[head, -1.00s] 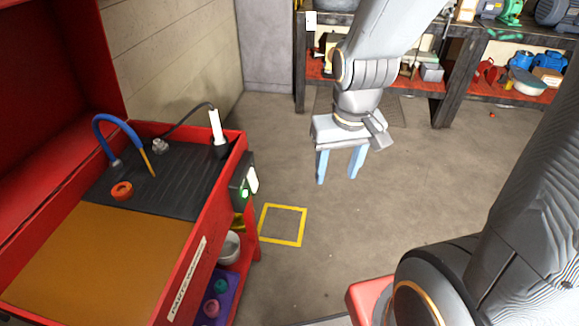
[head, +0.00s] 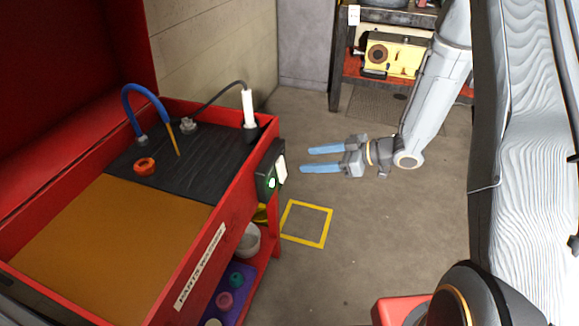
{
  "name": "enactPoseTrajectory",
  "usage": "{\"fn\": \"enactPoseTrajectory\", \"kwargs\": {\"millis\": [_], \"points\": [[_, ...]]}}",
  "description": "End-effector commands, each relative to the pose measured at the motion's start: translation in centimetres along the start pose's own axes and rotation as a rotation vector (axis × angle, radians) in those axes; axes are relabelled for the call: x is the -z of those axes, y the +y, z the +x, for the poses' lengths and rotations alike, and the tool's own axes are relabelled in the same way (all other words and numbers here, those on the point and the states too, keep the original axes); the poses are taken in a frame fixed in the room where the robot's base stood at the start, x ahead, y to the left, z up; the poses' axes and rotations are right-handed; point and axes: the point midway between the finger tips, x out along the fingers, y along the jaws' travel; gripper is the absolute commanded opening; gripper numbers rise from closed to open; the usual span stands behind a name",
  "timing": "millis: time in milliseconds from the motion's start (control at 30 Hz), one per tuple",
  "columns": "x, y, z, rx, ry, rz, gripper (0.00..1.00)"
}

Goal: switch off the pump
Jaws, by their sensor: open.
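A red parts washer (head: 207,250) with its lid up stands at the left. On its right outer side is a dark switch box (head: 265,183) with a green lit button (head: 271,183) and a pale plate beside it. A blue hose (head: 150,96) with an orange-brown tip arches over the dark ribbed shelf (head: 185,152). My gripper (head: 304,160) is open and empty. Its two blue fingers point left toward the switch box, with a clear gap between them and the box. I cannot read any marking on the switch.
A white upright cylinder (head: 249,106) with a cable stands at the washer's back corner. An orange ring-like part (head: 145,166) lies on the shelf. A yellow square (head: 306,223) marks the clear floor. Shelving with a yellow machine (head: 395,54) is behind.

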Motion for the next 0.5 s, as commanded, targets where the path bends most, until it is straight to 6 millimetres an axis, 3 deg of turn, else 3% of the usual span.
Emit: {"fn": "enactPoseTrajectory", "kwargs": {"millis": [167, 500], "points": [[-0.1, -1.0, 1.0, 0.047, 0.038, -0.001, 0.53], [0.1, -1.3, 5.9, 0.047, 0.036, -0.002, 0.53]]}}
